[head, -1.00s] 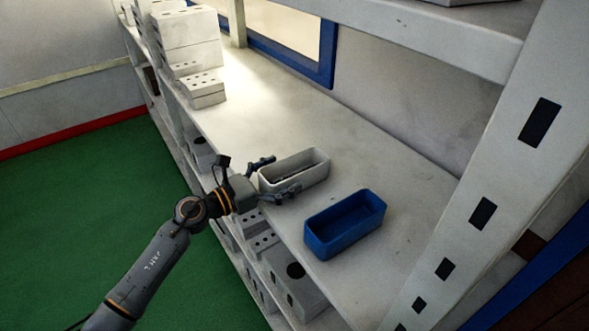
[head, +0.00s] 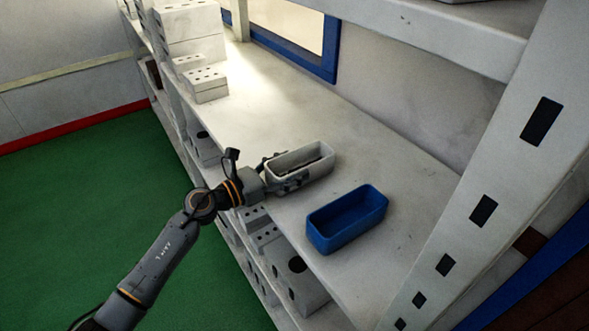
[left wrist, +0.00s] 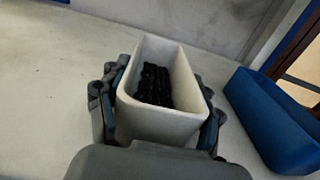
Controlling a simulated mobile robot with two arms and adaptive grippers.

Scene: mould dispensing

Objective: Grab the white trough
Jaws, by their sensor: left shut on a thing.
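The white trough (head: 318,174) stands upright on the shelf, with dark pieces inside it. It also shows in the left wrist view (left wrist: 158,123), where the dark contents (left wrist: 155,86) lie toward its far part. My left gripper (head: 284,169) is shut on the trough's near end. One finger presses each long side, as the left wrist view (left wrist: 160,118) shows. The trough appears to rest on the shelf surface. My right gripper is in neither view.
A blue trough (head: 335,238) stands on the shelf (head: 390,170) just right of the white one. White blocks with holes (head: 205,84) stand at the far left end of the shelf. More perforated blocks (head: 297,280) sit on the level below. A slotted upright (head: 500,150) rises at the right.

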